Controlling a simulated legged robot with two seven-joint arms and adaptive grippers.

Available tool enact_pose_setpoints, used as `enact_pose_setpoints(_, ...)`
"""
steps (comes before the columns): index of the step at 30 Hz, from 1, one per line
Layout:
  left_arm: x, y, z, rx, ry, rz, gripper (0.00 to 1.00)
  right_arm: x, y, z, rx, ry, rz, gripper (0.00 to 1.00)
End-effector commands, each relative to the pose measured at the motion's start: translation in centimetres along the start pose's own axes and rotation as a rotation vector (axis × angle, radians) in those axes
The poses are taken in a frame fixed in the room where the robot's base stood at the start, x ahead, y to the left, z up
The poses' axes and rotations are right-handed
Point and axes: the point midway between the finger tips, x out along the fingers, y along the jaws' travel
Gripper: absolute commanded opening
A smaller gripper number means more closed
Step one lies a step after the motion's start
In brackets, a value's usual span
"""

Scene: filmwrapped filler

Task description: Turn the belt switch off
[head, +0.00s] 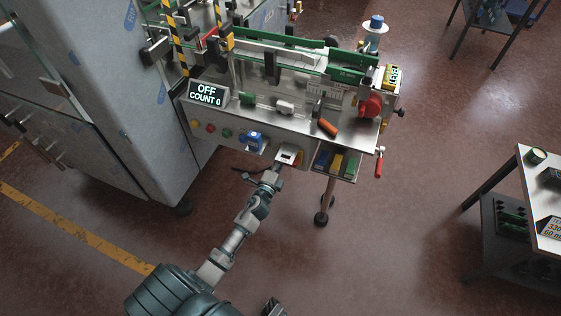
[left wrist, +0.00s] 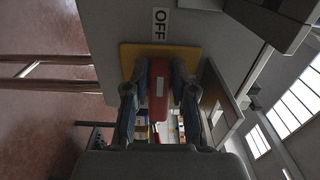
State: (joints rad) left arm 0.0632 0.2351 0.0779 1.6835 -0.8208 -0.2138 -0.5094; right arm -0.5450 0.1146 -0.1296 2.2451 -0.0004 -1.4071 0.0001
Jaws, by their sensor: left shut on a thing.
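The belt switch (left wrist: 160,92) is a red handle on a yellow plate (left wrist: 129,54), with an OFF label (left wrist: 160,24) beside it in the left wrist view. My left gripper (left wrist: 159,84) is shut on the red handle, one finger on each side. In the head view my left gripper (head: 277,167) reaches the front panel of the machine, where the switch (head: 289,154) is mostly hidden. The display (head: 207,93) on the machine reads OFF and COUNT 0. A dark piece (head: 273,307) at the bottom edge may be my right gripper; its jaws are not clear.
The panel holds coloured buttons (head: 210,129) and a blue part (head: 253,140). A tray of coloured blocks (head: 336,163) hangs right of the switch. A large grey wrapped cabinet (head: 140,120) stands left. The floor right of the machine is clear up to a side table (head: 530,190).

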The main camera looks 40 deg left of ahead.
Motion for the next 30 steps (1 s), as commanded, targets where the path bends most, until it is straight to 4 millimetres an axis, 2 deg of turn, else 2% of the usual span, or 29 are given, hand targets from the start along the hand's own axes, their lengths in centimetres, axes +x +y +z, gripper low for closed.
enact_pose_setpoints(8, -0.1, 0.5, 0.1, -0.004, -0.003, 0.009, 0.0, 0.0, 0.0, 0.1, 0.0, -0.001, 0.0, 0.0)
enact_pose_setpoints(9, -0.1, 0.5, 0.1, -0.003, -0.003, 0.01, 0.35, 0.0, 0.0, 0.1, 0.0, -0.001, 0.0, 0.0)
enact_pose_setpoints(11, -0.1, 0.5, 0.1, -0.003, -0.003, 0.01, 0.5, 0.0, 0.0, 0.1, 0.0, -0.001, 0.0, 0.0)
enact_pose_setpoints(20, -0.1, 0.2, 0.0, -0.002, -0.001, 0.004, 0.5, 0.1, -0.1, 0.0, -0.002, -0.002, -0.001, 0.0)
enact_pose_setpoints(23, -0.8, 0.3, 0.0, -0.002, -0.001, 0.005, 0.5, 0.0, -0.1, 0.0, -0.002, 0.0, -0.001, 0.0)
enact_pose_setpoints(26, -2.3, 0.3, 0.1, -0.002, -0.001, 0.006, 0.5, 0.0, 0.0, 0.0, -0.002, 0.0, -0.001, 0.0)
enact_pose_setpoints(30, -5.5, 0.4, 0.1, -0.005, -0.002, 0.008, 0.5, 0.0, 0.0, 0.0, -0.001, 0.0, 0.0, 0.0)
